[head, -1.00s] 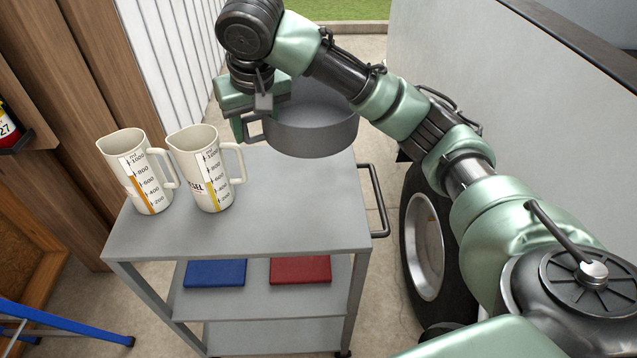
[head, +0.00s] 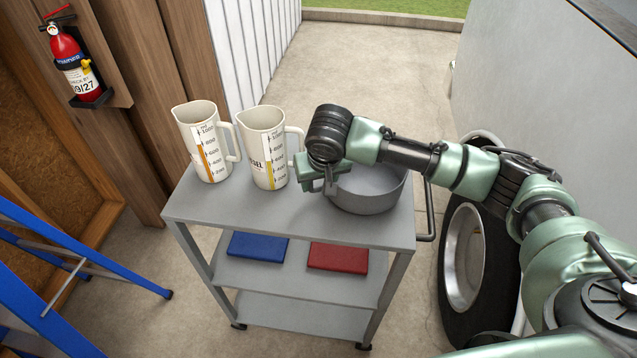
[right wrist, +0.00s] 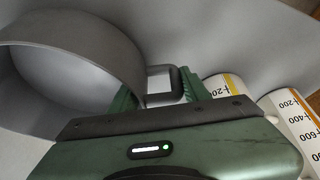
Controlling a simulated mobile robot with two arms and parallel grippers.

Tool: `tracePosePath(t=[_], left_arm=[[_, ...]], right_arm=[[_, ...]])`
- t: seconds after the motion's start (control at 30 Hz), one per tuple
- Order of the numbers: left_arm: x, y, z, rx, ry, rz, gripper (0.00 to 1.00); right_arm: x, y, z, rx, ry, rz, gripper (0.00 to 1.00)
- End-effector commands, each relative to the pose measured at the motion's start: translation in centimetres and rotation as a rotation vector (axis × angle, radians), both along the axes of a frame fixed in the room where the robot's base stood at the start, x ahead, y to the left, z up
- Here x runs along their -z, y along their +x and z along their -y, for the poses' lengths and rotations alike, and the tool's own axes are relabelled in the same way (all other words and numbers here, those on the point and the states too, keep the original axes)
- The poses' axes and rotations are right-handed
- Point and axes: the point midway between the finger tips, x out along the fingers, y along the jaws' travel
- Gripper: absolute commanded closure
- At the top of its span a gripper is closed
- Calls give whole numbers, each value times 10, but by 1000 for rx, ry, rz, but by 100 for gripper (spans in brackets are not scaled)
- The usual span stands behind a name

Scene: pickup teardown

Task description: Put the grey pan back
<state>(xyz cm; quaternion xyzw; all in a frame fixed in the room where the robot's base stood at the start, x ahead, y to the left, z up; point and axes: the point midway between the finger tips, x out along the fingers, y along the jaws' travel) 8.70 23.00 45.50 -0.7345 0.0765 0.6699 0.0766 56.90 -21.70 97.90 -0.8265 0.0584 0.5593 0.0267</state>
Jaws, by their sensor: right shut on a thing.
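The grey pan (head: 372,190) is at the right end of the grey cart's top shelf (head: 300,225). It looks upright and at the shelf surface; whether it bears fully on it I cannot tell. My right gripper (head: 328,178) is shut on the pan's handle at the pan's left side. In the right wrist view the pan (right wrist: 75,75) fills the left, and its loop handle (right wrist: 165,72) passes by the green fingers (right wrist: 155,88). My left gripper does not show.
Two measuring jugs (head: 204,143) (head: 265,150) stand left of the pan, the nearer one close to my gripper. A blue case (head: 257,246) and a red case (head: 338,258) lie on the middle shelf. A vehicle wheel (head: 472,258) is at right, a blue ladder (head: 75,265) at left.

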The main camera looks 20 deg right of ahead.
Motion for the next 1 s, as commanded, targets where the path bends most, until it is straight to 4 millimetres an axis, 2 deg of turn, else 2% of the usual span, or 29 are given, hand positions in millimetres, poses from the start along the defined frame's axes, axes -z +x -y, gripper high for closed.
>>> tracePosePath(t=[0.13,0.5,0.53,0.6,1.0], left_arm=[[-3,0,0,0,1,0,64],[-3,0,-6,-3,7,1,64],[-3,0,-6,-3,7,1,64],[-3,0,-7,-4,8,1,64],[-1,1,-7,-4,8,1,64]], right_arm=[[13,0,0,-1,-2,2,100],[17,0,0,0,1,1,100],[17,0,0,0,1,1,48],[17,0,0,0,1,1,31],[12,-1,0,-1,-1,2,31]])
